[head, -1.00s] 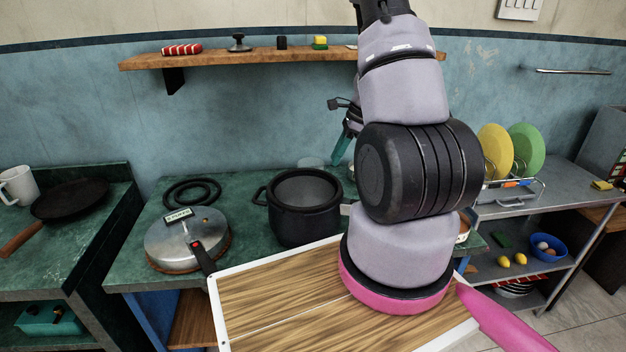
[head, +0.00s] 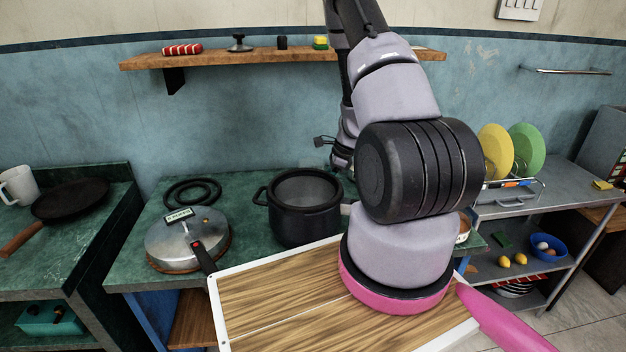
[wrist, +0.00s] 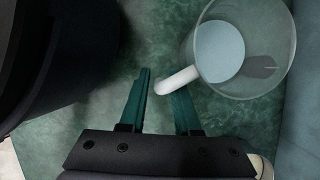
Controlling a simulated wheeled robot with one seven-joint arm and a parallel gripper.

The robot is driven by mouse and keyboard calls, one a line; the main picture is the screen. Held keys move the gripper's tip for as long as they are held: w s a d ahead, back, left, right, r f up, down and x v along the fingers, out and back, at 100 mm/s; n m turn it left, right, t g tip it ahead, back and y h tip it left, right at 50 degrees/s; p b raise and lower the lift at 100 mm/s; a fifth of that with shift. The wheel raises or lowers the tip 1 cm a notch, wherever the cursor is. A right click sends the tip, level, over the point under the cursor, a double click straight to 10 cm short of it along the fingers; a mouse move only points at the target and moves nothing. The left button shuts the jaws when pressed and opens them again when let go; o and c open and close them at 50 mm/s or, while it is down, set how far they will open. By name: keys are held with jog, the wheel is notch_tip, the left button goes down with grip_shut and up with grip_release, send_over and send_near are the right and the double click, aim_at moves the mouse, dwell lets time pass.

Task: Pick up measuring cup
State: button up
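The measuring cup (wrist: 265,62) is a clear, see-through cup with a pale round base and a white handle. It stands on the green counter at the upper right of the wrist view. My gripper (wrist: 162,84) is open, with two teal fingers pointing at the cup. The end of the white handle lies between the fingertips in this view, with gaps showing on both sides. I cannot tell whether the fingers are at the handle's height. In the head view my fingers are hidden behind the pot and arm, and the cup is not clearly seen.
A black pot (head: 303,222) stands close by on the counter; it fills the left of the wrist view (wrist: 50,60). A lidded pan (head: 186,240) and black rings (head: 192,192) lie further left. A wooden shelf (head: 220,59) hangs above. A wall borders the cup's right.

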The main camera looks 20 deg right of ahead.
grip_shut()
dwell(1.5)
